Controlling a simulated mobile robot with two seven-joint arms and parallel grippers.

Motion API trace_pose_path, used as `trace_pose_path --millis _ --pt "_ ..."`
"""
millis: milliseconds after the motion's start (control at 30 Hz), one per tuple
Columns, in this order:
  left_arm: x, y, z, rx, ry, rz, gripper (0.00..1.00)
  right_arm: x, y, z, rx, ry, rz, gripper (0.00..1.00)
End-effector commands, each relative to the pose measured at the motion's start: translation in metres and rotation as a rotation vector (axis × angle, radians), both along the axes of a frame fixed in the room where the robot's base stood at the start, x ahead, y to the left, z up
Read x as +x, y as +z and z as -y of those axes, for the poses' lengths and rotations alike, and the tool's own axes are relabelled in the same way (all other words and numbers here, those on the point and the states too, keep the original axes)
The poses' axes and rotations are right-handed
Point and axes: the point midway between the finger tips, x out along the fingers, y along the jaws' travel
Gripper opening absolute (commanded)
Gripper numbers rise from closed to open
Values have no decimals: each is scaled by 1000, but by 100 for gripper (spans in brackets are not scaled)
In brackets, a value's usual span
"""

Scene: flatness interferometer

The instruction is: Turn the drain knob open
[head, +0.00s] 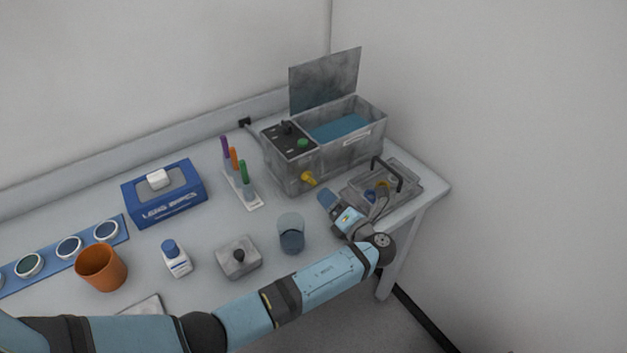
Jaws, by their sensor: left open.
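The bath (345,160) is a grey metal tank with blue liquid and a raised lid, at the back right of the table. A yellow knob (309,179), which looks like the drain knob, sticks out low on its front side. My left arm reaches across the front of the table and bends back at the wrist. My left gripper (329,199) is open, just below and right of the yellow knob, and appears apart from it. The exact finger gap is small and hard to make out. My right gripper is not in view.
A wire basket (412,187) with a black handle stands right of my left gripper, close to it. A glass beaker (291,233), a grey block (238,258), a pen stand (243,200) and a blue wipes box (166,199) stand to the left. The table edge is near on the right.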

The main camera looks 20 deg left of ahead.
Motion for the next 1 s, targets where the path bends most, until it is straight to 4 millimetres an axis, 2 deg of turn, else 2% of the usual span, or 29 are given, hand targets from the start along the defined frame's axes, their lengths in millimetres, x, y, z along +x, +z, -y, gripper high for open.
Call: trace_pose_path --millis 33,200,400,600,833,867,1000 --pt "7 1 -10 3 2 1 79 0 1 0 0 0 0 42" --pt "29 1 -38 2 2 2 79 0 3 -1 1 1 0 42" --pt "46 0 -59 0 0 2 79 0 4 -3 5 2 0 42" --pt "52 0 -67 0 1 1 79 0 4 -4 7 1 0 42" --pt "52 0 -68 -1 0 1 79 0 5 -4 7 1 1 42" --pt "52 0 -68 -1 0 1 74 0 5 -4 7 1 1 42" --pt "52 0 -67 -1 0 1 42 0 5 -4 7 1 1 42"
